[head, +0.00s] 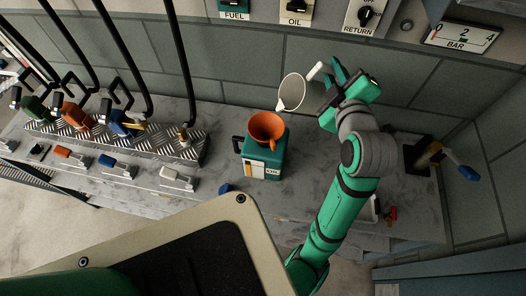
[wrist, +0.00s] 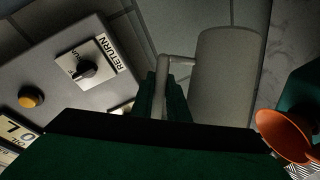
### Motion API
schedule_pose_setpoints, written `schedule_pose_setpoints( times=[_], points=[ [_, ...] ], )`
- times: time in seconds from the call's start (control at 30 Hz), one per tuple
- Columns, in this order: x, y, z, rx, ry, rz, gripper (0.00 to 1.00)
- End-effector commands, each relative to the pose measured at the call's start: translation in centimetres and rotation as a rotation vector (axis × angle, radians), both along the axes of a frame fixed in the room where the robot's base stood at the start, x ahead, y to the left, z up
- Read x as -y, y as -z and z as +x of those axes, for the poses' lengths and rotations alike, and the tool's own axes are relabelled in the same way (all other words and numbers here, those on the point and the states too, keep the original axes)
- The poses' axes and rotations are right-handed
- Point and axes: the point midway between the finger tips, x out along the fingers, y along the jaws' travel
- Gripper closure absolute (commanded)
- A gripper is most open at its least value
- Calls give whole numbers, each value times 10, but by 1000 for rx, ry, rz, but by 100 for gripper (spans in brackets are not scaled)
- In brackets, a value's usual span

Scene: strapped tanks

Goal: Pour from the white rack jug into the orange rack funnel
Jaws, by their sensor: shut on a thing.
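The white jug (head: 292,92) is held in the air in the head view, its round top facing the camera and its spout at the lower left, toward the funnel. My gripper (head: 328,74) is shut on its handle at the right. In the wrist view the jug (wrist: 222,80) is a grey-looking cylinder beside my fingers (wrist: 165,95). The orange funnel (head: 267,126) sits in the top of a green oil can (head: 262,162), below and left of the jug, apart from it. The funnel (wrist: 288,135) also shows at the wrist view's right edge. No stream is visible; the jug's contents cannot be made out.
A ridged metal plate (head: 165,140) with several coloured nozzles and hanging hoses is at the left of the grey counter (head: 222,122). A wall panel with knobs (head: 365,15) and a gauge (head: 462,38) is behind. A blue-handled valve (head: 460,165) stands at the right.

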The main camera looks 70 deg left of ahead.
Motion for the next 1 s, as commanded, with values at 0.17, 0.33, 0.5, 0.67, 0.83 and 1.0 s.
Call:
schedule_pose_setpoints(
  times=[0.17,0.33,0.5,0.67,0.83,1.0],
  points=[
    [0,1,1,-9,0,1,100],
    [1,19,7,-117,2,9,100],
    [1,40,14,-249,1,20,100],
    [1,58,21,-370,1,31,100],
    [2,69,25,-442,0,38,100],
    [2,70,25,-449,0,38,100]
  ],
)
